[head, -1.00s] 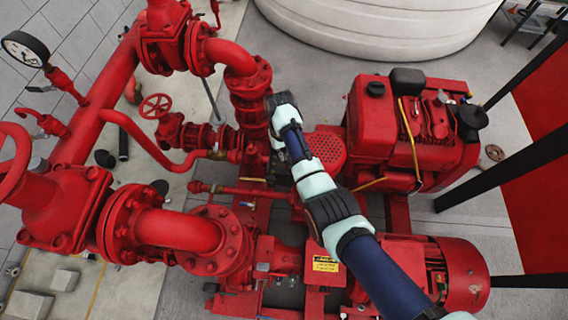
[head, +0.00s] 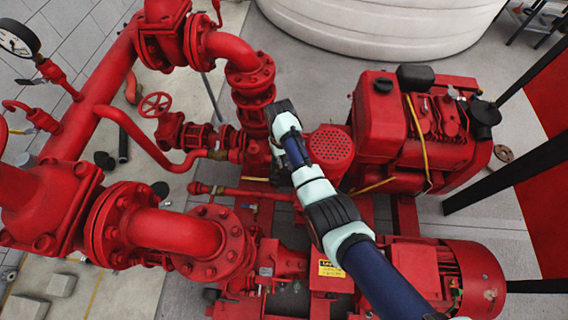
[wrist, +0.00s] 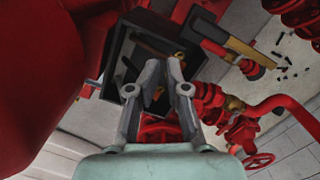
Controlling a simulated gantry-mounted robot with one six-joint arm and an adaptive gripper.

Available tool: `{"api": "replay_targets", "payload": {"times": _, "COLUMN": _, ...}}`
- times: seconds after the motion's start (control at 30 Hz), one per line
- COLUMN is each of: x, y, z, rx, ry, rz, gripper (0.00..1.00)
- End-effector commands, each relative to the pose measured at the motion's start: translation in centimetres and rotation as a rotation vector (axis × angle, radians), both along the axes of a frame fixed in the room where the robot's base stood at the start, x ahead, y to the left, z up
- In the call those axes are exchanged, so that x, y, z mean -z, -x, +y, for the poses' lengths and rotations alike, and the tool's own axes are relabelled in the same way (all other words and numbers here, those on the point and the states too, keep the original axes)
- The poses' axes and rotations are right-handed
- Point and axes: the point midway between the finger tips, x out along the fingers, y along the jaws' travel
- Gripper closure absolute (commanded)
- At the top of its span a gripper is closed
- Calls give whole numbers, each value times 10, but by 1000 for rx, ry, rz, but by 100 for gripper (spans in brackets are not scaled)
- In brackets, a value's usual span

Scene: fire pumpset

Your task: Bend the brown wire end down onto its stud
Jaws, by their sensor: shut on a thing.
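An open dark box (wrist: 118,62) sits among the red parts at the upper middle of the wrist view. A short brown strip (wrist: 150,49), which looks like the brown wire end, runs inside it toward my fingertips. Small brass-coloured bits (wrist: 179,56) show beside the right fingertip; I cannot tell which is the stud. My gripper (wrist: 164,66) reaches into the box opening with its grey fingers close together, shut on what appears to be the brown wire. The fingers hide the contact. In the head view my own arm covers the gripper, wire and stud.
A red engine (head: 415,130) stands right of my arm, and thick red pipes (head: 170,232) lie to the left. A red valve wheel (head: 155,104) stands left of my wrist. A yellow-edged bracket (wrist: 243,47) is right of the box. A white tank (head: 385,30) is behind.

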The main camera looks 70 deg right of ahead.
Motion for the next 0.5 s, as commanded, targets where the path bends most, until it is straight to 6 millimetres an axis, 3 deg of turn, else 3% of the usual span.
{"api": "replay_targets", "payload": {"times": 0.03, "x": 17, "y": 6, "z": 1, "rx": 7, "ry": -9, "rz": 10, "gripper": 100}}
{"api": "replay_targets", "payload": {"times": 0.23, "x": 9, "y": 1, "z": -2, "rx": 4, "ry": -5, "rz": 2, "gripper": 100}}
{"api": "replay_targets", "payload": {"times": 0.5, "x": -3, "y": -20, "z": -25, "rx": 3, "ry": 4, "rz": -6, "gripper": 100}}
